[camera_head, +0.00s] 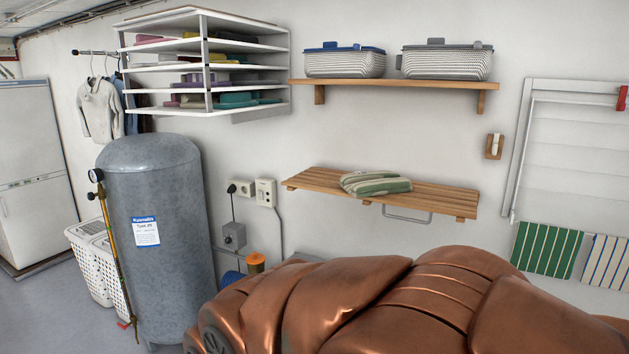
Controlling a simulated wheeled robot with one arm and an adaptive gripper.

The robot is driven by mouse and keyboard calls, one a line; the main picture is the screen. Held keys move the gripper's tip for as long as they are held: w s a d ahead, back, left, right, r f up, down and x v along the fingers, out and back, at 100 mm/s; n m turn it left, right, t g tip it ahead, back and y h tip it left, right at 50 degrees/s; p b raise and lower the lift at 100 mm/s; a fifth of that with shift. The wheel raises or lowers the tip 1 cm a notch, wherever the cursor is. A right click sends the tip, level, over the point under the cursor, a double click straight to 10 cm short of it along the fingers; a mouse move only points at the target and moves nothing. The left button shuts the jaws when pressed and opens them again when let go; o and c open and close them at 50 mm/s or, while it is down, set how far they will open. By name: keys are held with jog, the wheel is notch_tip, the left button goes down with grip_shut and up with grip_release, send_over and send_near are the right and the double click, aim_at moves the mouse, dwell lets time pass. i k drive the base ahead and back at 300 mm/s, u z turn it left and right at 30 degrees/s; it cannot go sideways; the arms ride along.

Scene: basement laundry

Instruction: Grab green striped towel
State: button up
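A folded towel with pale and green stripes (376,183) lies on the slatted wooden shelf (445,197) on the wall, near the middle of the view. A second green cloth with thin white stripes (546,249) hangs flat at the lower right. My gripper is not in view. My copper-coloured arm fills the lower middle, below the slatted shelf, and hides what is behind it.
Two lidded baskets (344,64) (447,65) stand on a higher shelf (400,82). A white rack (208,48) holds folded cloths. A grey tank (158,235) stands left, near white laundry baskets (92,255). A blue-striped cloth (606,262) hangs at right.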

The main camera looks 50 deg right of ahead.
aim_at(359, 183)
jog(key=z, duration=0.05)
jog(key=i, duration=1.2)
jog(key=z, duration=0.75)
